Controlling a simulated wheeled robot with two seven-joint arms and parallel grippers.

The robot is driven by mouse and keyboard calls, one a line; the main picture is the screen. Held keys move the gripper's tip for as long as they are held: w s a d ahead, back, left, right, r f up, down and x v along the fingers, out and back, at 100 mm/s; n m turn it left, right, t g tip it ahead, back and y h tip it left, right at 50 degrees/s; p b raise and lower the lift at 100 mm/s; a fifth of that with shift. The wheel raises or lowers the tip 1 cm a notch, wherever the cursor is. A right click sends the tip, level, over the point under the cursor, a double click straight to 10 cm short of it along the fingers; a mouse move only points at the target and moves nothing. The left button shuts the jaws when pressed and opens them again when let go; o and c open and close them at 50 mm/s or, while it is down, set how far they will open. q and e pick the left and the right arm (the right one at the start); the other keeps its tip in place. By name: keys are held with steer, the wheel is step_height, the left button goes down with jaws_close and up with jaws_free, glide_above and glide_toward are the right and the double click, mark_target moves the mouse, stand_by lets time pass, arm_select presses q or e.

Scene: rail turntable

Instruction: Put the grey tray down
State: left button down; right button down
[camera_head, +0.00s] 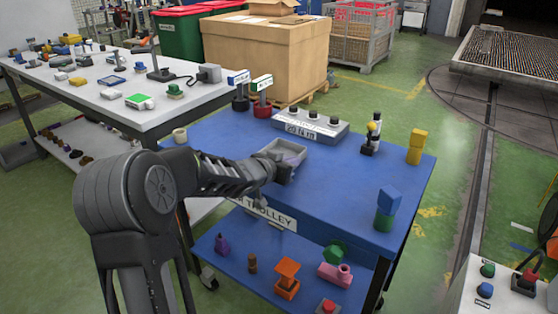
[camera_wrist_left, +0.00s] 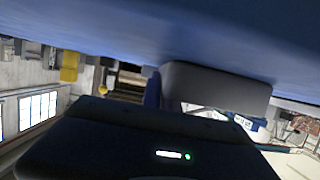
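The grey tray (camera_head: 289,149) is a small shallow open tray at the top of the blue trolley (camera_head: 337,184), near its left-middle part. My left gripper (camera_head: 281,168) is at the tray's near edge and appears shut on it; the fingertips are mostly hidden by the wrist. In the left wrist view, the tray's grey wall (camera_wrist_left: 215,88) is close in front of the dark gripper body, right by the blue surface. I cannot tell whether the tray touches the trolley top or hovers just over it. My right gripper is not in view.
A grey button box (camera_head: 311,125) stands behind the tray, with red (camera_head: 262,96) and dark (camera_head: 240,95) stamp-like items beside it. A cream cup (camera_head: 180,135) is at left. Blue and green blocks (camera_head: 386,209) and yellow blocks (camera_head: 416,146) stand at right. The middle right of the top is clear.

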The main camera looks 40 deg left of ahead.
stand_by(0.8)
arm_select(q)
step_height(320, 180, up, 10)
steer(key=p, duration=0.5)
steer(key=shift+p, duration=0.3)
steer(key=shift+s, duration=0.1)
